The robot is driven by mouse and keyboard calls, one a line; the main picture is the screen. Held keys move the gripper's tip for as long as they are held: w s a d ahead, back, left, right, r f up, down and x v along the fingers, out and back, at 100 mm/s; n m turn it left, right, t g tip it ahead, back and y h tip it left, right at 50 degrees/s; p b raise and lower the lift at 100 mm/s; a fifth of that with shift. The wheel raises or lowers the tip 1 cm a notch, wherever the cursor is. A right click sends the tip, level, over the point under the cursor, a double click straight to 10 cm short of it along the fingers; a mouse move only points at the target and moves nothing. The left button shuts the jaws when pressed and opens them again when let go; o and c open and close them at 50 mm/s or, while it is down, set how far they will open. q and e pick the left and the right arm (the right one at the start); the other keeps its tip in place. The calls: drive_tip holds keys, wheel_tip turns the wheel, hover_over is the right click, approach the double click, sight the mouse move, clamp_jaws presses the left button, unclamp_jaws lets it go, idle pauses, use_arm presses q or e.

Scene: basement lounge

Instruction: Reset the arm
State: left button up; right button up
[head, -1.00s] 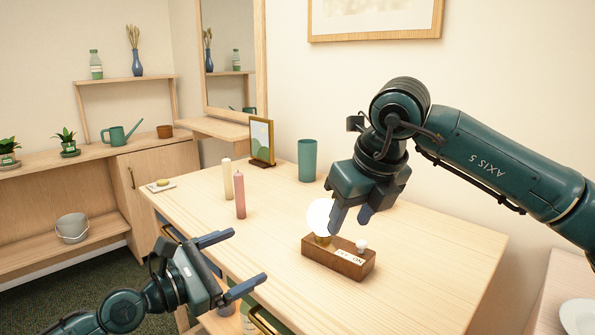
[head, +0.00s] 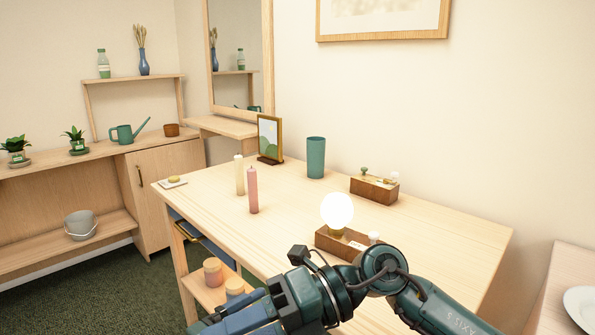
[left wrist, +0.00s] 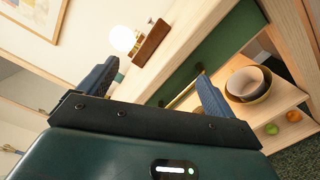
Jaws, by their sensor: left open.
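My left gripper (left wrist: 155,92) shows in the left wrist view, with its two fingers spread apart and nothing between them. It is out of the head view. My right gripper (head: 238,318) is low at the bottom of the head view, in front of the table's near edge. Its fingers point left and are partly cut off, so I cannot tell how far they are apart. My right arm comes in from the lower right and covers part of the table.
On the table (head: 440,225) stand a glowing bulb (head: 337,211) on a wooden base, a second wooden box (head: 374,190), a green cup (head: 316,157), a pink candle (head: 253,190) and a picture frame (head: 268,137). Nested bowls (left wrist: 246,84) sit on a shelf.

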drive_tip(key=w+d+m+t+y, duration=0.1)
drive_tip(key=d+m+t+y, duration=0.25)
drive_tip(key=m+t, duration=0.75)
drive_tip(key=w+d+m+t+y, duration=0.1)
drive_tip(key=d+m+t+y, duration=0.3)
drive_tip(key=m+t, duration=0.75)
use_arm(q)
drive_tip(key=s+a+f+m+y+p, duration=0.2)
drive_tip(key=s+a+m+y+p, duration=0.2)
drive_tip(key=s+m+p, duration=0.4)
drive_tip(key=s+a+f+m+g+y+p, duration=0.1)
drive_tip(key=s+a+f+m+y+p, duration=0.2)
drive_tip(key=s+m+y+p, duration=0.3)
drive_tip(key=s+a+m+p, duration=0.1)
drive_tip(key=s+m+p, duration=0.1)
drive_tip(key=p, duration=0.2)
use_arm(e)
drive_tip(key=s+d+f+m+g+h, duration=0.3)
drive_tip(key=d+f+m+h, duration=0.4)
drive_tip(key=f+m+h, duration=0.1)
drive_tip(key=s+d+f+m+g+h, duration=0.3)
drive_tip(key=d+f+m+h, duration=0.3)
drive_tip(key=f+m+h, duration=0.2)
drive_tip(key=shift+s+d+f+m+h, duration=0.25)
drive_tip(key=shift+s+d+m+h, duration=0.2)
drive_tip(key=shift+m+h, duration=0.7)
